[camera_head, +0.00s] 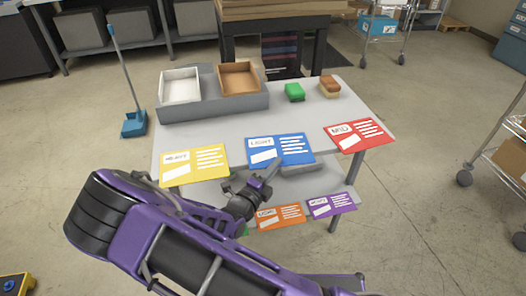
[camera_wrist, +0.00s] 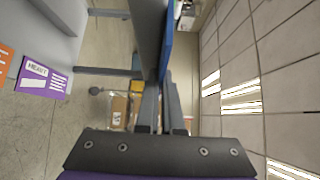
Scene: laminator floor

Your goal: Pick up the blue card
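The blue card (camera_head: 290,144), labelled "LIGHT", lies at the front edge of the table's upper top (camera_head: 222,128), between a yellow card and a red card. My gripper (camera_head: 270,169) is at the card's front edge, with a finger showing over its lower edge. In the wrist view the blue card (camera_wrist: 167,45) shows nearly edge-on as a thin strip, just beyond and in line with my gripper's fingertips (camera_wrist: 163,80). The fingers are close together around that line. Whether they press on the card cannot be told.
The yellow card (camera_head: 195,165) and red card (camera_head: 359,134) flank it. Orange (camera_head: 281,217) and purple (camera_head: 331,205) cards lie on the lower shelf. A grey tray holder (camera_head: 213,105), a green sponge (camera_head: 294,92) and a brown-topped block (camera_head: 330,87) stand behind.

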